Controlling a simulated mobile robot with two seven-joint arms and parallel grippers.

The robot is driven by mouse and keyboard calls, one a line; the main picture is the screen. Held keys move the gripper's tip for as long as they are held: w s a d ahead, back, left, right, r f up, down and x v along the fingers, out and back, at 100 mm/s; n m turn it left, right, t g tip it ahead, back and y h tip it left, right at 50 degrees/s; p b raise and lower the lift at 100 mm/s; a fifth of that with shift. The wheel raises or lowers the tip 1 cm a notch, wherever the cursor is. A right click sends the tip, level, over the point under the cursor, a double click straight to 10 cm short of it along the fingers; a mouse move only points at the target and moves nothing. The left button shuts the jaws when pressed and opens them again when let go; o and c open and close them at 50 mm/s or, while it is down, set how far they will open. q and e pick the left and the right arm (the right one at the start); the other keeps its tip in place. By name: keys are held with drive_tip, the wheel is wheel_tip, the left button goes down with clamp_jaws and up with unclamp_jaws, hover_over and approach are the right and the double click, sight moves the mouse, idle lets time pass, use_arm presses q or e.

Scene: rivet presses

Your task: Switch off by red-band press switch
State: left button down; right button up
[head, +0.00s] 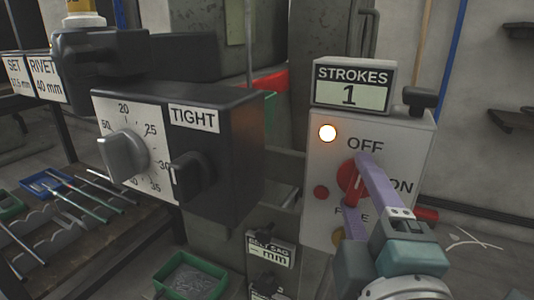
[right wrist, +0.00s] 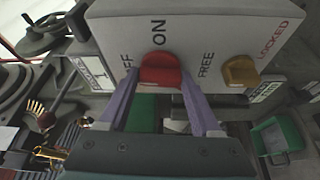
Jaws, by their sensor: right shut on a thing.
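The press switch is a red knob (head: 346,178) on a white switch box (head: 322,215) with OFF and ON labels. My right gripper (head: 356,188) has its purple fingers on either side of the red knob and is shut on it. In the right wrist view, the red knob (right wrist: 160,72) sits between the fingertips, below the ON label and beside the partly covered OFF label. I cannot tell exactly which label it points to. A lamp (head: 327,133) on the box glows bright. My left gripper is out of view.
A display (head: 352,88) reading STROKES 1 tops the box. A yellow knob (right wrist: 240,71) between FREE and LOCKED sits close to my right finger. A black box (head: 225,150) marked TIGHT with a grey dial stands left. A green bin (head: 190,277) is below.

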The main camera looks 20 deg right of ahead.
drive_tip(key=shift+r+n+g+p, duration=0.15)
drive_tip(key=shift+n+g+p, duration=0.15)
drive_tip(key=shift+n+p, duration=0.45)
drive_tip(key=o, duration=1.4)
drive_tip(key=v, duration=1)
